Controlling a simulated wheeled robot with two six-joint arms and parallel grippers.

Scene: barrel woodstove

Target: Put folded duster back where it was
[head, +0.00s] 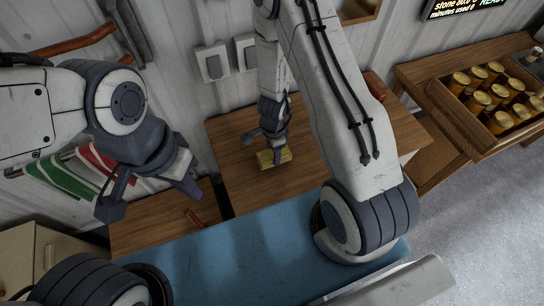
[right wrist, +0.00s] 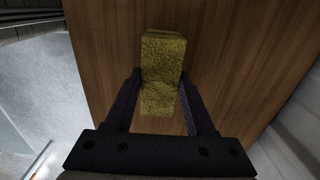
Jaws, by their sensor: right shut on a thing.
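The folded duster (head: 275,158) is a small yellow fuzzy block at the wooden table (head: 235,130) in the middle of the head view. My right gripper (head: 270,146) reaches down over it and is shut on it. In the right wrist view the duster (right wrist: 162,60) sits between the two fingers of the right gripper (right wrist: 160,105) and sticks out beyond their tips, over bare wood. I cannot tell whether it touches the wood. My left gripper (head: 150,200) is open and empty at the left, above a lower wooden surface.
A blue surface (head: 255,250) lies in front of the table. A wooden tray (head: 450,100) with several gold-lidded jars stands at the right. Red and green cloths (head: 75,172) hang at the left. A reddish-brown object (head: 375,85) is at the table's back. Table wood around the duster is clear.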

